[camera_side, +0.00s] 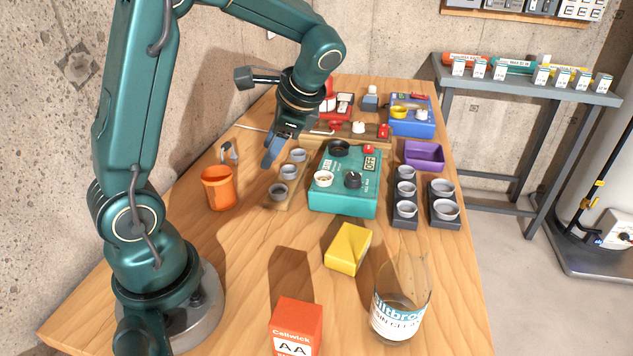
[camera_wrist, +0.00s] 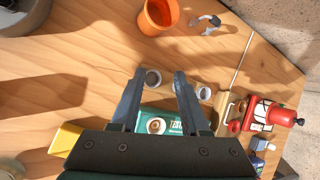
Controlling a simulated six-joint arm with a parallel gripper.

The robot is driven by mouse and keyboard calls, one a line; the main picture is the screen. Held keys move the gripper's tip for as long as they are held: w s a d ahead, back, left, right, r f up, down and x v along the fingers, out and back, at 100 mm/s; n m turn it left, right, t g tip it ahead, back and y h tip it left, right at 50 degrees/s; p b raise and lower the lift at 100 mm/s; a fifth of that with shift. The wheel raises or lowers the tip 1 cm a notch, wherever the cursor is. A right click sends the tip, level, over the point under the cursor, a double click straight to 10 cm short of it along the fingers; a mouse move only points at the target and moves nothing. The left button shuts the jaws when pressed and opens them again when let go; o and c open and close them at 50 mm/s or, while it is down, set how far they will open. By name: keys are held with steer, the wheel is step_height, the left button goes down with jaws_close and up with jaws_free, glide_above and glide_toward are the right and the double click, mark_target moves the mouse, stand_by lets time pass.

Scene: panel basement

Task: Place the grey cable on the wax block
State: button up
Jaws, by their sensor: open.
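A small grey bent piece (camera_side: 229,151), which looks like the grey cable, lies on the table behind the orange cup. It also shows at the top of the wrist view (camera_wrist: 206,24). The yellow block (camera_side: 348,248), which looks like the wax block, sits on bare wood in front of the teal box; its edge shows at the left of the wrist view (camera_wrist: 64,140). My gripper (camera_side: 269,163) is open and empty, above the table near the row of small grey cups. In the wrist view its fingers (camera_wrist: 159,76) point toward those cups, apart from the grey piece.
An orange cup (camera_side: 219,188) stands left of the small grey cups (camera_side: 279,191). The teal box (camera_side: 344,197) with knobs is right of them. A glass beaker (camera_side: 401,300) and a red-orange box (camera_side: 296,326) stand at the front. A thin rod (camera_wrist: 243,60) lies near the grey piece.

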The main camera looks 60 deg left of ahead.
steer(key=s+d+r+n+t+h, duration=0.1)
steer(key=s+d+n+t+h, duration=0.1)
steer(key=d, duration=0.5)
steer(key=s+d+r+n+t+h, duration=0.2)
steer(key=s+d+n+t+h, duration=0.1)
steer(key=d, duration=0.5)
steer(key=shift+s+r+t+h, duration=0.3)
steer(key=shift+s+t, duration=0.55)
steer(key=shift+t, duration=0.25)
steer(key=shift+o, duration=0.5)
steer(key=shift+s+d+n, duration=0.2)
steer(key=shift+d+n, duration=0.2)
steer(key=shift+d, duration=0.05)
